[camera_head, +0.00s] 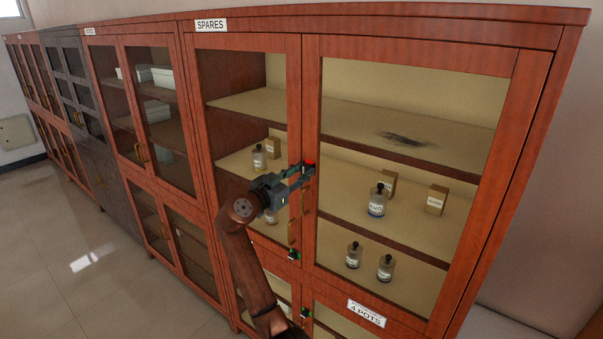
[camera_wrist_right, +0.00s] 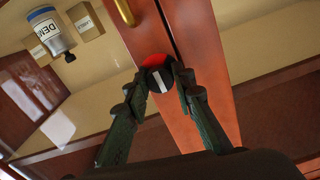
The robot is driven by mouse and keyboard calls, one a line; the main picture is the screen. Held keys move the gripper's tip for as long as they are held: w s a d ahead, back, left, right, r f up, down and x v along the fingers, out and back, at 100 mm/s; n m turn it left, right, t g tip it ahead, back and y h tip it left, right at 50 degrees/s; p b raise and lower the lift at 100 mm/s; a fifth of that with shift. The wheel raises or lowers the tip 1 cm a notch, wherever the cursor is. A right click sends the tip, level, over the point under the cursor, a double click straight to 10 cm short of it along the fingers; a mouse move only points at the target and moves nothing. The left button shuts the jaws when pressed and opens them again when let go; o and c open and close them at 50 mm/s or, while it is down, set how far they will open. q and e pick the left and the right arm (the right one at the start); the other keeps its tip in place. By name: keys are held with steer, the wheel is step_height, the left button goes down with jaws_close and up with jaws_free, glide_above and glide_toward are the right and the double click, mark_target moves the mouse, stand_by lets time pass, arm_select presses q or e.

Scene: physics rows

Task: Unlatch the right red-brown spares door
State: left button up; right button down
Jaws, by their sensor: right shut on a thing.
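The right red-brown spares door (camera_head: 311,115) is a tall glass-paned door under the SPARES label, closed flush beside the left spares door (camera_head: 293,110). A round black latch knob with a red part and a white stripe (camera_wrist_right: 158,78) sits at the meeting edge of the doors. My right gripper (camera_head: 303,172) is shut on this knob, with one finger on each side of it in the right wrist view (camera_wrist_right: 160,88). The fingers partly hide the knob in the head view. My left gripper is not in view.
A brass handle (camera_wrist_right: 124,10) is close to the knob. Lower latches with green (camera_head: 293,254) sit below. Bottles (camera_head: 377,202) and small boxes (camera_head: 436,199) stand on shelves behind the glass. Open floor (camera_head: 110,275) lies to the left.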

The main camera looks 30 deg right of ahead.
steer(key=n+p, duration=0.1)
steer(key=n, duration=0.3)
steer(key=shift+r+n, duration=0.15)
steer(key=shift+n, duration=0.25)
steer(key=n+p, duration=0.1)
steer(key=n, duration=0.2)
steer(key=shift+n, duration=0.3)
steer(key=n+p, duration=0.2)
steer(key=n, duration=0.2)
steer(key=shift+r+n+p, duration=0.1)
steer(key=shift+n+p, duration=0.2)
steer(key=shift+p, duration=0.1)
steer(key=n+p, duration=0.3)
steer(key=n, duration=0.1)
steer(key=shift+n, duration=0.3)
steer(key=c, duration=1.6)
jaws_free()
steer(key=shift+f, duration=0.2)
